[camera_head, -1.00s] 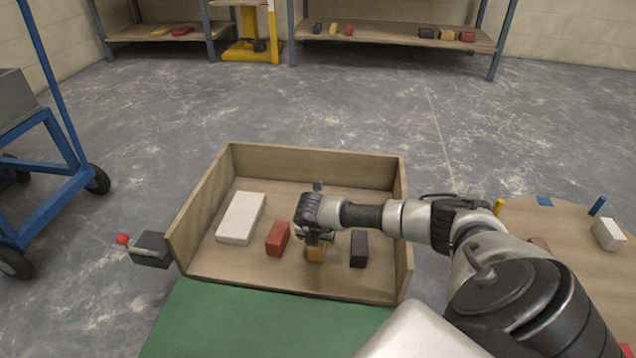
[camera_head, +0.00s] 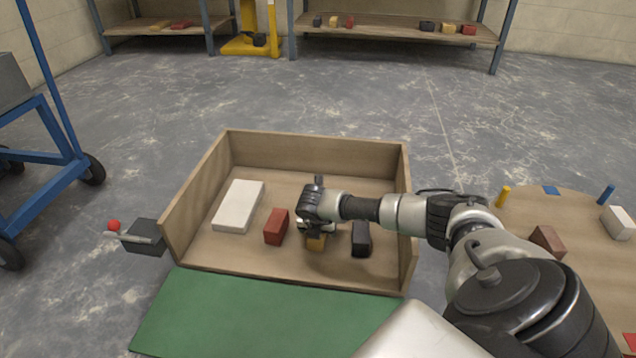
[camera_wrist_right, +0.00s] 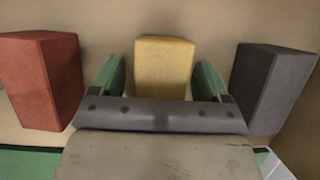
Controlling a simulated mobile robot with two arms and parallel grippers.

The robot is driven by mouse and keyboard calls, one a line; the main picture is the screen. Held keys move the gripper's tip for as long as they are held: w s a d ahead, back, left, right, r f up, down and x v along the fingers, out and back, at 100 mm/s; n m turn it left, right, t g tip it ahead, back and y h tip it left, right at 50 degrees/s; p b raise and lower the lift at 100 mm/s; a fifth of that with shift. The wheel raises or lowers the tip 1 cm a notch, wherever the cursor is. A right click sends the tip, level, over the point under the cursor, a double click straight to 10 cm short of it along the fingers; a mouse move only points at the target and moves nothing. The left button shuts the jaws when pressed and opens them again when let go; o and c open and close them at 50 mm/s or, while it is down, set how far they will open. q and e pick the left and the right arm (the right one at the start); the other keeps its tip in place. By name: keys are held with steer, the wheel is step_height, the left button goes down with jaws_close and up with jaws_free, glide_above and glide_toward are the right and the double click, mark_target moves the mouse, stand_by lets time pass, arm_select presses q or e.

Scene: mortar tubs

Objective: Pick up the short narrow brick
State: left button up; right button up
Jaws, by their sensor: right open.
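A yellow brick (camera_head: 317,243) stands in a shallow wooden tub (camera_head: 315,153), with a red brick (camera_head: 276,227) to its left and a dark grey brick (camera_head: 361,240) to its right. My right gripper (camera_head: 316,230) is over the yellow brick and hides much of it. In the wrist view, the open green fingers (camera_wrist_right: 161,70) stand one on each side of the yellow brick (camera_wrist_right: 165,56), with a small gap on both sides. The red brick (camera_wrist_right: 43,82) and dark grey brick (camera_wrist_right: 272,88) lie outside the fingers. My left gripper is out of view.
A larger white block (camera_head: 238,206) lies at the tub's left. The tub has raised walls. A green mat (camera_head: 255,312) lies in front. A round wooden top (camera_head: 575,240) with blocks and pegs is at the right. A blue cart (camera_head: 40,160) stands at the left.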

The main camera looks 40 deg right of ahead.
steer(key=shift+f, duration=0.3)
stand_by(0.4)
steer(key=c, duration=1.2)
steer(key=shift+c, duration=0.3)
steer(key=shift+r, duration=0.2)
